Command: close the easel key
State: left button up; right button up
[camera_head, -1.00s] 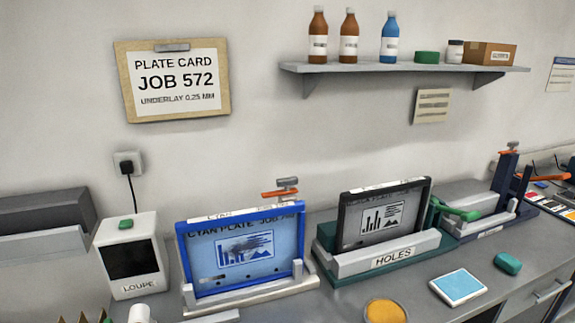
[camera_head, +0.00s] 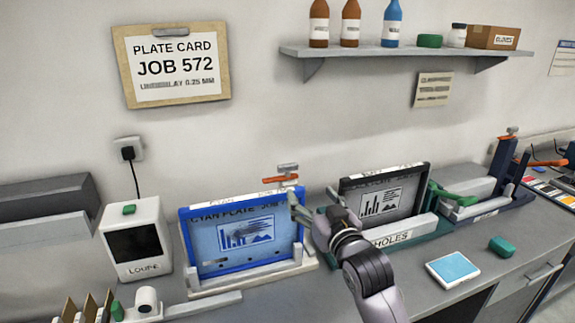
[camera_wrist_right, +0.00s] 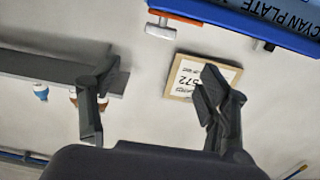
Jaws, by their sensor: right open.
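The cyan easel (camera_head: 184,240) is a blue frame on a pale base, holding a plate marked CYAN PLATE. At its top right corner stands the easel key (camera_head: 281,178), an orange bar below a grey knob; the bar lies roughly level. The key also shows in the wrist view (camera_wrist_right: 175,18), beside the blue frame edge. My right gripper (camera_head: 314,203) is open and empty, just right of and slightly below the key, in front of the gap between the two plates. Its fingers, spread wide, show in the wrist view (camera_wrist_right: 155,95), apart from the key. My left gripper is not in view.
A dark plate (camera_head: 382,200) stands in the HOLES fixture behind my right arm. The white loupe box (camera_head: 136,240) stands left of the easel. A shelf (camera_head: 400,51) hangs above.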

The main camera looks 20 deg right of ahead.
aim_at(289, 166)
jog(key=w+p, duration=0.1)
jog(key=w, duration=0.4)
jog(key=w+p, duration=0.2)
jog(key=w, duration=0.4)
jog(key=w+p, duration=0.2)
jog(key=w, duration=0.4)
jog(key=shift+w+a, duration=0.1)
jog(key=shift+a, duration=0.15)
jog(key=shift+c, duration=0.6)
grip_shut()
